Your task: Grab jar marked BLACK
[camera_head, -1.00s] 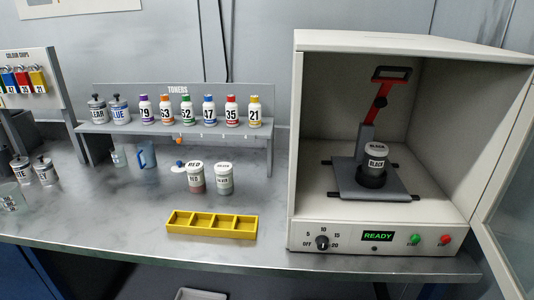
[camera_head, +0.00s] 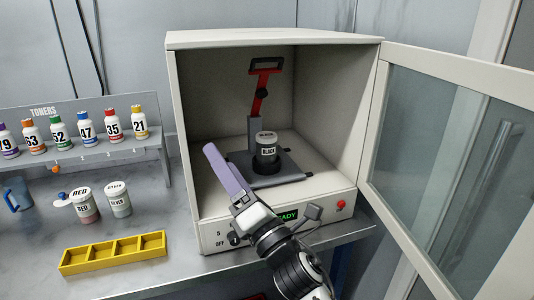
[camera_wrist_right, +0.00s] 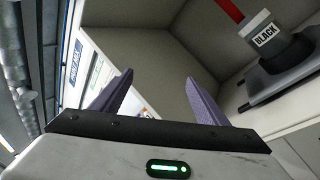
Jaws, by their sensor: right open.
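The jar marked BLACK (camera_head: 267,152) is a grey jar with a light lid and white label. It stands upright in a dark ring on the grey platform (camera_head: 290,175) inside the open cabinet. It also shows at the upper right of the right wrist view (camera_wrist_right: 262,34), below a red part. My right gripper (camera_head: 262,182) is at the cabinet's front, lower left of the jar in the head view, apart from it. Its purple fingers are spread and empty, as the right wrist view (camera_wrist_right: 160,76) shows. My left gripper is out of view.
A red-handled clamp (camera_head: 262,90) rises behind the jar. The cabinet's glass door (camera_head: 425,155) stands open at right. A RED jar (camera_head: 84,204), another pale jar (camera_head: 118,198) and a yellow tray (camera_head: 112,252) are on the bench at left, below the toner shelf (camera_head: 90,155).

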